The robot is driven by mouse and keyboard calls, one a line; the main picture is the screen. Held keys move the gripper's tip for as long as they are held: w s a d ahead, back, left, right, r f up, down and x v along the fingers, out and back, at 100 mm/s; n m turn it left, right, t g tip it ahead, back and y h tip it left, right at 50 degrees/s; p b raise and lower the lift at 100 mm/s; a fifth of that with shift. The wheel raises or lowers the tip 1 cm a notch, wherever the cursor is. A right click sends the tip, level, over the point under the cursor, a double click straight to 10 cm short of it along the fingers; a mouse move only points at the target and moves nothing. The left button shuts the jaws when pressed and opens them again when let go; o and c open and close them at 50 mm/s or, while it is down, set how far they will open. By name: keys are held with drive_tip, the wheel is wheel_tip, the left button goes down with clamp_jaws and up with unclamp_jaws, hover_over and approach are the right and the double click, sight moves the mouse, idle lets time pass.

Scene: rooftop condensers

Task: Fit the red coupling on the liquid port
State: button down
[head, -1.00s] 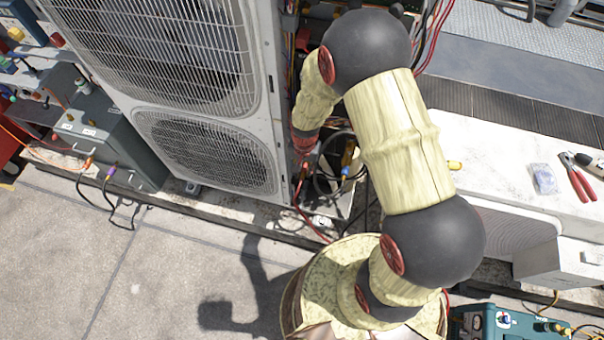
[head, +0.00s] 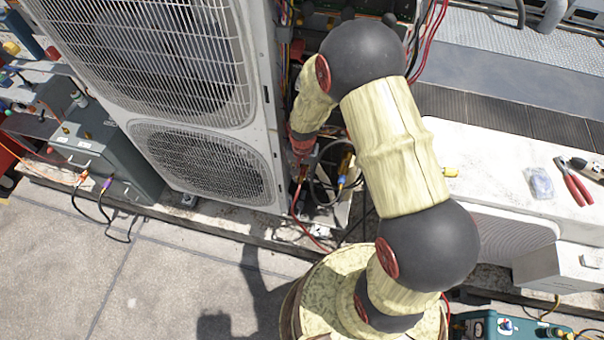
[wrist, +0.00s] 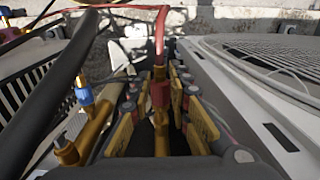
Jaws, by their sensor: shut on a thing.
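The red coupling (wrist: 160,94) shows in the wrist view, with a brass part below it and a red hose (wrist: 160,35) rising from its far end. My gripper (wrist: 157,88) is shut on it, with yellow-padded fingers on both sides. In the head view my gripper (head: 302,145) is beside the right edge of the condenser, and the red hose (head: 295,205) hangs below it. Brass valve parts (wrist: 92,118) and a blue fitting (wrist: 83,92) are left of the fingers in the wrist view. I cannot tell which brass part is the liquid port, or whether the coupling touches it.
The tall condenser (head: 268,120) stands close left of my gripper. Black hoses (head: 325,185) and a brass and blue fitting (head: 344,165) are close right. A dark pipe (wrist: 50,90) crosses the wrist view's left side. Pliers (head: 573,183) lie on the white unit (head: 490,160).

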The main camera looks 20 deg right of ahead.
drive_tip(key=shift+w+d, duration=0.75)
drive_tip(key=shift+w, duration=0.35)
idle(1.9)
